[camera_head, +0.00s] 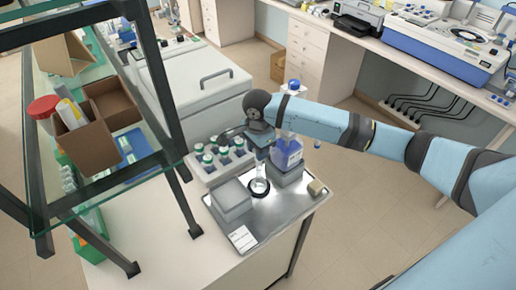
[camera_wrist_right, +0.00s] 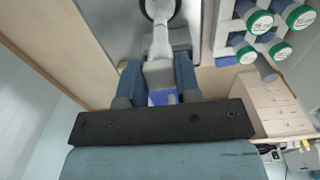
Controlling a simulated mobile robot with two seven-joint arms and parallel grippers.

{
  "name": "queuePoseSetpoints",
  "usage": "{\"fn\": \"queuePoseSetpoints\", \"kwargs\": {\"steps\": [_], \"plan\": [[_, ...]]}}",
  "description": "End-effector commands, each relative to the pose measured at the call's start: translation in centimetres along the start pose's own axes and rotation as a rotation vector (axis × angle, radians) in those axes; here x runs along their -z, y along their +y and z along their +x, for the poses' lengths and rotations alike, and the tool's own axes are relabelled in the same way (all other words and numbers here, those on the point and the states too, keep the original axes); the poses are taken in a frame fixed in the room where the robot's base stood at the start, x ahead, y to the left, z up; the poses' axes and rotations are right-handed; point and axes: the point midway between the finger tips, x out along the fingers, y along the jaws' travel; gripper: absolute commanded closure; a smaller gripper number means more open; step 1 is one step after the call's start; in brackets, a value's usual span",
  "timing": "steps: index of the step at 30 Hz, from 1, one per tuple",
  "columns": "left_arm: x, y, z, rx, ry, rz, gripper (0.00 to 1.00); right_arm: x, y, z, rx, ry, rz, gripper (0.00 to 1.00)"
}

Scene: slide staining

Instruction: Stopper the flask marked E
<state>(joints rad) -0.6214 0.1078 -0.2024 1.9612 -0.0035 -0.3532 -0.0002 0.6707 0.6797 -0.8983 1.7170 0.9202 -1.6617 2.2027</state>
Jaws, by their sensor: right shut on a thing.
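A small clear flask (camera_head: 259,186) stands on a dark ring on the metal tray (camera_head: 275,212). No letter on it can be read. My right gripper (camera_head: 262,158) points down right above the flask's neck. In the right wrist view its fingers (camera_wrist_right: 158,78) are shut on a pale grey piece (camera_wrist_right: 158,72), which looks like a stopper. The clear neck of the flask (camera_wrist_right: 160,42) lines up with this piece. I cannot tell whether the piece is seated in the neck or just touching it. My left gripper is not in view.
A rack of green-capped bottles (camera_head: 208,172) stands left of the gripper. A grey box (camera_head: 231,200), a white card (camera_head: 242,238) and a small tan block (camera_head: 316,188) are on the tray. A glass shelf stands at left.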

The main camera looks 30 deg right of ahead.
Motion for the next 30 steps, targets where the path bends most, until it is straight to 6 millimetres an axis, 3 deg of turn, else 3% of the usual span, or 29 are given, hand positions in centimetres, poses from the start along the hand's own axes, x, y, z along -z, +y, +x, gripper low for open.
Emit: {"fn": "queuePoseSetpoints", "kwargs": {"steps": [26, 27, 30], "plan": [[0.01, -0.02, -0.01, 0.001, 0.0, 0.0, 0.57, 0.05, 0.01, 0.49, 0.0, 0.0, 0.0, 0.91], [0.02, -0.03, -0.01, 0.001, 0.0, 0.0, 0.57, 0.06, 0.0, 0.49, 0.0, 0.0, 0.0, 0.6], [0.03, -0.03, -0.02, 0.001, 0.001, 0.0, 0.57, 0.05, 0.0, 0.48, 0.0, 0.0, 0.0, 0.4]]}}
